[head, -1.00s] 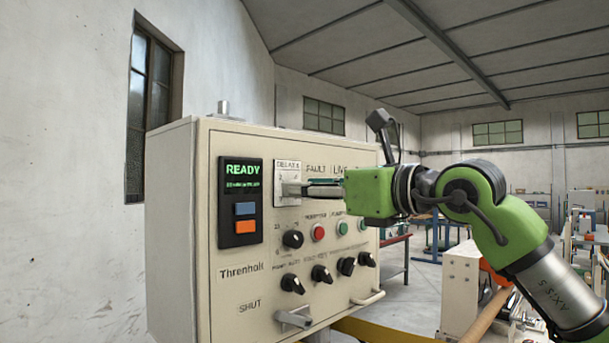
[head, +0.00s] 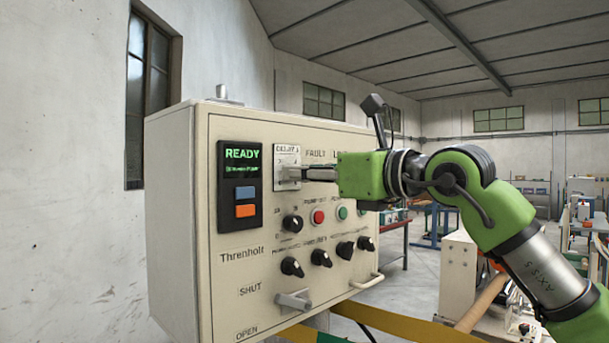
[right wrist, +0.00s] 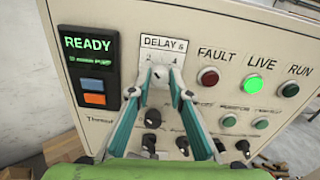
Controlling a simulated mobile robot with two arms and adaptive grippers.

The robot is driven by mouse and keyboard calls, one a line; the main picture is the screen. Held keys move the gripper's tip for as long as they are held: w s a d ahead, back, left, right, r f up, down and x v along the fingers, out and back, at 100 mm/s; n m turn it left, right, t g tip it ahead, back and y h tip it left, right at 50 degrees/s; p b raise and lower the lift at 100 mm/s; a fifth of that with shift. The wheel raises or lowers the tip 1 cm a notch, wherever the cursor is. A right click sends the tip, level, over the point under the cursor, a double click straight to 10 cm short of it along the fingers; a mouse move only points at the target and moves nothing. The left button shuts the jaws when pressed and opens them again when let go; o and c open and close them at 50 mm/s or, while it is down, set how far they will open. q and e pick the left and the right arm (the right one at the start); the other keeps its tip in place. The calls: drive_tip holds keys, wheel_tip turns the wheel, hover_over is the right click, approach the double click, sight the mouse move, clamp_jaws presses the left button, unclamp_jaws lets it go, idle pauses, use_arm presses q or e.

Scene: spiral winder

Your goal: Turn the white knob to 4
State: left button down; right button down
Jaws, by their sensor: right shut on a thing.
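The white knob (right wrist: 157,73) sits on the white DELAY plate (right wrist: 163,45) at the top of the cream control panel. The numbers 2 and 4 show on the plate beside the knob. In the head view the same plate (head: 287,154) is partly covered by my fingers. My right gripper (right wrist: 159,74) is shut on the white knob, with one finger on each side of it. It also reaches in from the right in the head view (head: 289,174). The knob's pointer is too small and covered to read. My left gripper is not in view.
A READY display (head: 242,154) with blue and orange buttons is left of the plate. Red and green buttons and several black knobs (head: 292,223) lie below. A lever handle (head: 294,299) and a bar handle (head: 367,281) stick out low on the panel.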

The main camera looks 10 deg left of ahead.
drive_tip(key=shift+d+r+m+b, duration=0.1)
drive_tip(key=shift+m+b, duration=5.7)
drive_tip(key=shift+m, duration=2.9)
drive_tip(key=c, duration=1.8)
unclamp_jaws()
drive_tip(key=shift+w, duration=0.1)
drive_tip(key=shift+c, duration=0.2)
drive_tip(key=v, duration=1.2)
